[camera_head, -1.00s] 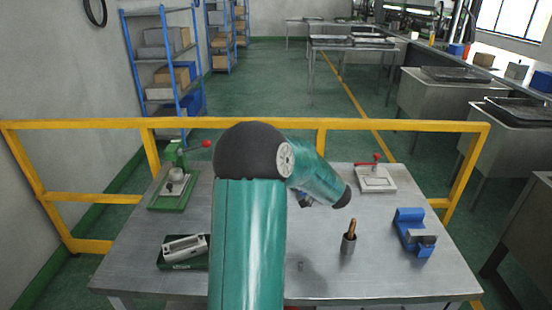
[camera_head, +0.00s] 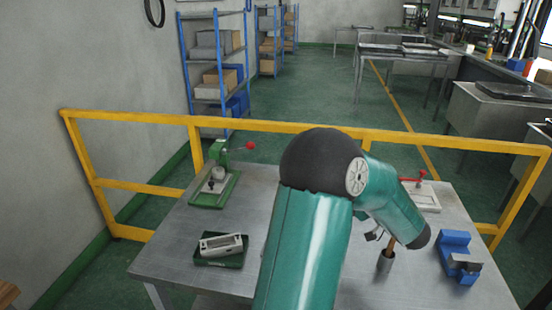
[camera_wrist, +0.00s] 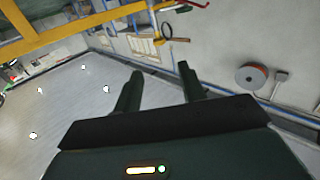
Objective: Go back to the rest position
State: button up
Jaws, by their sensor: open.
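My gripper (camera_wrist: 160,85) shows in the wrist view with its two dark fingers apart and nothing between them. In the head view my arm rises over the metal table and bends to the right. Only a small dark part of my gripper (camera_head: 376,236) shows there, beside and partly behind the arm, close to a brown-handled tool in a metal cup (camera_head: 385,262). I cannot tell whether they touch.
On the metal table (camera_head: 172,258) are a green press (camera_head: 215,185), a green tray with a grey mould (camera_head: 220,248), a red-handled clamp (camera_head: 424,197) and a blue vice (camera_head: 457,255). A yellow railing (camera_head: 260,126) runs behind it. Blue shelves (camera_head: 215,65) stand beyond.

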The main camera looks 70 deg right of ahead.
jog(key=w+r+g+h, duration=0.1)
jog(key=w+r, duration=0.3)
jog(key=w, duration=0.6)
jog(key=w+r+g+h, duration=0.1)
jog(key=w+r, duration=0.3)
jog(key=w, duration=0.6)
jog(key=w+a+r+g+y, duration=0.2)
jog(key=w+a, duration=1.2)
jog(key=a, duration=0.2)
jog(key=w+a+f+n+g+y, duration=0.1)
jog(key=a+y, duration=0.2)
jog(key=a, duration=0.8)
jog(key=a+f+n+g+y, duration=0.1)
jog(key=a+f+n+y, duration=0.15)
jog(key=a, duration=0.85)
jog(key=s+a+f+n+g+y, duration=0.1)
jog(key=s+a, duration=0.3)
jog(key=a, duration=0.5)
jog(key=s+a+f+n+g+y, duration=0.1)
jog(key=s+a+n+g+y, duration=0.1)
jog(key=a, duration=0.6)
jog(key=s+y, duration=0.1)
jog(key=s, duration=0.1)
jog(key=shift+s+a+f, duration=0.25)
jog(key=shift+s+a, duration=0.1)
